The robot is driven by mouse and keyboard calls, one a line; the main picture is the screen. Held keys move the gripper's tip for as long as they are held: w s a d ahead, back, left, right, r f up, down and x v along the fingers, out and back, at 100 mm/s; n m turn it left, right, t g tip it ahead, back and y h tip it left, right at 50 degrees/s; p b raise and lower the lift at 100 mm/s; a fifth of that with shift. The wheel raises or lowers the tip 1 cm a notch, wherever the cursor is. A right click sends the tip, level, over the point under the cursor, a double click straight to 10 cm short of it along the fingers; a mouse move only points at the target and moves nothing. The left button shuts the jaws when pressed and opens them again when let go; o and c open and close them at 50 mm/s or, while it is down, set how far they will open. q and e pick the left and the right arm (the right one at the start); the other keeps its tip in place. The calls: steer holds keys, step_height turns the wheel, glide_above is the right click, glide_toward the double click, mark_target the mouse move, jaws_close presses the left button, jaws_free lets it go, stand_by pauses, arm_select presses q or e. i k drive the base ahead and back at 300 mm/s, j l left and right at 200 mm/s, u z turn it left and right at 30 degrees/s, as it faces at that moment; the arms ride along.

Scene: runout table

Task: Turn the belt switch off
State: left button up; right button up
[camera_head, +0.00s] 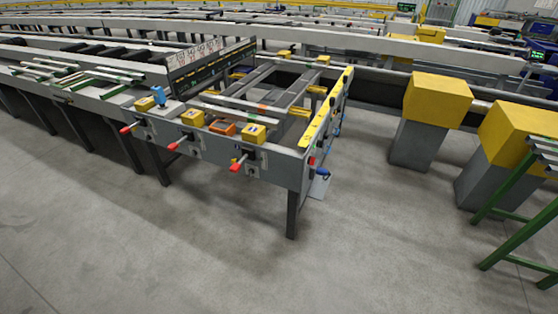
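The runout table (285,165) stands in the middle of the head view, its front corner toward me. Three red-tipped levers (237,166) stick out from its front side. Yellow boxes (253,133) and an orange box (222,127) sit along the top edge above them. A small red knob (312,161) and a blue handle (322,172) are at the right corner. I cannot tell which part is the belt switch, or its position. Neither of my grippers is in view.
Yellow-topped grey blocks (437,101) stand on the right, with a green frame (525,215) at the right edge. A blue item (158,96) sits on the table's left part. The concrete floor (225,260) in front is clear. Long conveyors (350,47) run behind.

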mark_target(312, 159)
steer(key=i+l+u, duration=0.1)
steer(key=l+u, duration=0.5)
steer(key=u, duration=0.2)
steer(key=l+u, duration=0.8)
steer(key=j, duration=0.1)
